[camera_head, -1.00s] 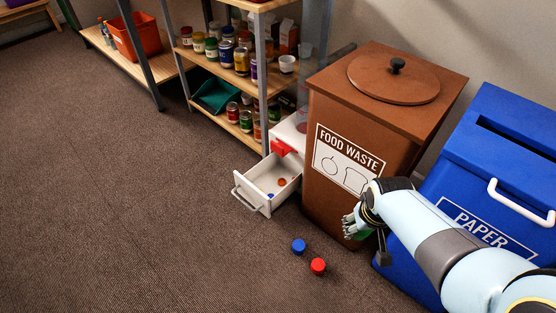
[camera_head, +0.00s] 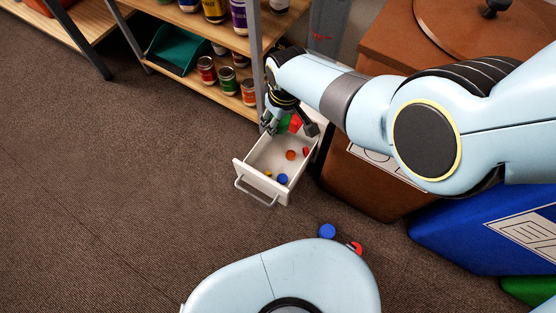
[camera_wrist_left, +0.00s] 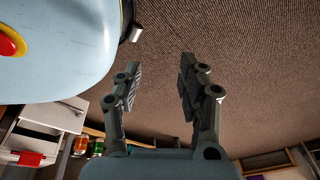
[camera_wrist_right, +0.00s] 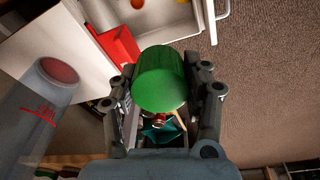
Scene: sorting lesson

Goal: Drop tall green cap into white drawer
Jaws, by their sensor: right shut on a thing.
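The tall green cap (camera_wrist_right: 161,78) is gripped between the fingers of my right gripper (camera_wrist_right: 162,88) in the right wrist view. In the head view, my right gripper (camera_head: 272,122) is at the back end of the open white drawer (camera_head: 257,180), with a bit of green showing behind the fingers. The drawer also shows at the top of the right wrist view (camera_wrist_right: 202,28). Several small caps lie in it, among them an orange cap (camera_head: 291,155) and a blue cap (camera_head: 283,179). My left gripper (camera_wrist_left: 158,75) is open and empty over carpet.
A blue cap (camera_head: 327,231) and a red cap (camera_head: 356,247) lie on the floor before the drawer. The brown food waste bin (camera_head: 365,180) and blue paper bin (camera_head: 465,235) stand right of it. Shelves with jars (camera_head: 206,70) stand behind. Carpet to the left is clear.

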